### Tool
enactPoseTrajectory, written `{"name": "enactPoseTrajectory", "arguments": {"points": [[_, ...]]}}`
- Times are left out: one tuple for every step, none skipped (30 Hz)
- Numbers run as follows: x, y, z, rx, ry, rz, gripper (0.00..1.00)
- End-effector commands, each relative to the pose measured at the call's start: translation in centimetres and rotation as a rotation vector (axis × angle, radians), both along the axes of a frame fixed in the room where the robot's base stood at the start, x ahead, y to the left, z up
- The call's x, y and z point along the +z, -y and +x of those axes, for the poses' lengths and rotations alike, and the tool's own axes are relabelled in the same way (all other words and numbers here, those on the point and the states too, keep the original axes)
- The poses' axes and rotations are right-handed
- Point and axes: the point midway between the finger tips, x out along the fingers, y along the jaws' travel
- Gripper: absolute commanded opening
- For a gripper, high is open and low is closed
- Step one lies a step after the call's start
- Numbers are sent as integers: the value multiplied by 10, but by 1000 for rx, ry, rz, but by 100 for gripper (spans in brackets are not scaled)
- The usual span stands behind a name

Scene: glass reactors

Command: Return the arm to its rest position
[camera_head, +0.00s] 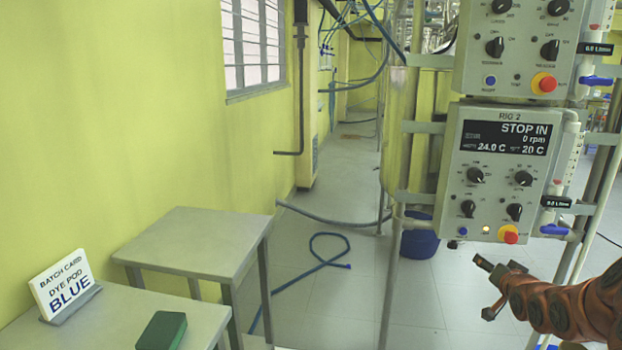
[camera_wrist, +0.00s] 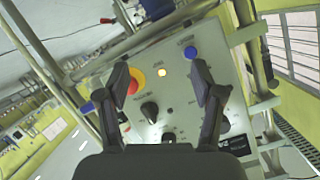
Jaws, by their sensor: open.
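My gripper (camera_head: 492,291) is at the lower right in the head view, at the end of my orange-brown arm. It is empty, in the air below and in front of the RIG 2 control box (camera_head: 495,175). In the wrist view my gripper's two dark fingers (camera_wrist: 160,85) stand apart with nothing between them. Behind them is the face of a control box (camera_wrist: 180,115), with a lit lamp (camera_wrist: 161,72), a red and yellow button (camera_wrist: 136,80), a blue button (camera_wrist: 190,53) and black knobs. The fingers seem apart from the box. The RIG 2 display reads STOP IN, 0 rpm.
A second control box (camera_head: 522,45) hangs above on the metal frame (camera_head: 396,240). Grey tables (camera_head: 195,240) stand at the left, with a BLUE batch card (camera_head: 62,285) and a green block (camera_head: 162,331). A blue hose (camera_head: 310,268) lies on the floor. A blue bucket (camera_head: 420,243) stands behind the frame.

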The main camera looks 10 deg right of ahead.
Motion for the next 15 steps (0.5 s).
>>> {"name": "enactPoseTrajectory", "arguments": {"points": [[1,-25,3,26,-62,-12,67],[-1,-37,3,37,-101,-15,67],[-6,-53,1,52,-160,-21,67],[-8,-66,-1,65,-199,-26,67],[-10,-78,-5,77,-242,-33,67],[-13,-94,-10,94,-296,-38,67],[-16,-106,-15,108,-337,-42,67],[-19,-118,-21,121,-380,-46,67],[-21,-134,-29,140,-432,-54,67],[-24,-147,-37,154,-477,-57,67],[-26,-158,-44,169,-517,-62,67],[-28,-173,-56,188,-570,-66,67],[-30,-185,-65,204,-610,-73,67],[-31,-195,-75,218,-652,-77,67],[-34,-209,-89,238,-706,-82,67]]}}
